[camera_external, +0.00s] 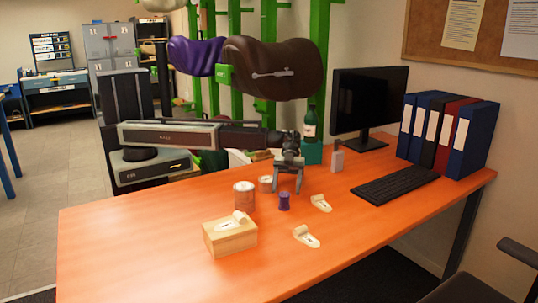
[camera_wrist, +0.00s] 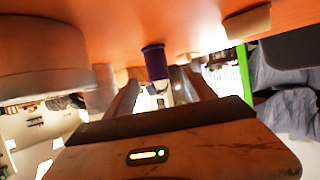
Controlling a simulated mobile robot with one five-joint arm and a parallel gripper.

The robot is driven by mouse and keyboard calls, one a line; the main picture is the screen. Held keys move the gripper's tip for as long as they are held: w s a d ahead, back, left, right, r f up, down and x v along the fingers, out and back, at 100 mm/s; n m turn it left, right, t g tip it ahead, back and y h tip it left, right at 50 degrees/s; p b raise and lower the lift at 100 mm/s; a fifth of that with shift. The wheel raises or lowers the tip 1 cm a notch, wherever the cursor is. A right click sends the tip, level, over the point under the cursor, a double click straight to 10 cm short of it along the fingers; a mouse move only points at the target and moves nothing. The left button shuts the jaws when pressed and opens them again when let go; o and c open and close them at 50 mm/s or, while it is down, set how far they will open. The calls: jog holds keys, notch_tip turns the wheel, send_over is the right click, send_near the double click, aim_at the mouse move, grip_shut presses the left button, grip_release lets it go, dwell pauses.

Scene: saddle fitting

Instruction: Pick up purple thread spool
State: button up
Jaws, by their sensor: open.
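The purple thread spool (camera_external: 284,202) stands upright on the orange table, near the middle of the outside view. In the wrist view the spool (camera_wrist: 155,62) shows ahead of my fingers, roughly in line with the gap between them, with the tabletop at the top of the picture. My gripper (camera_external: 286,189) is open and empty, with its fingers pointing down just behind and above the spool. The fingers also show in the wrist view (camera_wrist: 160,88). I cannot tell whether any finger touches the spool.
A pinkish can (camera_external: 244,196) and a smaller can (camera_external: 265,184) stand left of the spool. White pieces (camera_external: 321,203) (camera_external: 306,237) lie to the right. A keyboard (camera_external: 397,184) lies farther right.

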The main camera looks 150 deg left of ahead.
aim_at(284, 202)
jog(key=shift+s+a, duration=0.1)
jog(key=shift+s, duration=0.05)
jog(key=b+x, duration=0.3)
jog(key=x, duration=0.5)
jog(key=shift+s+f, duration=0.1)
jog(key=shift+f, duration=0.1)
jog(key=shift+r, duration=0.1)
grip_shut()
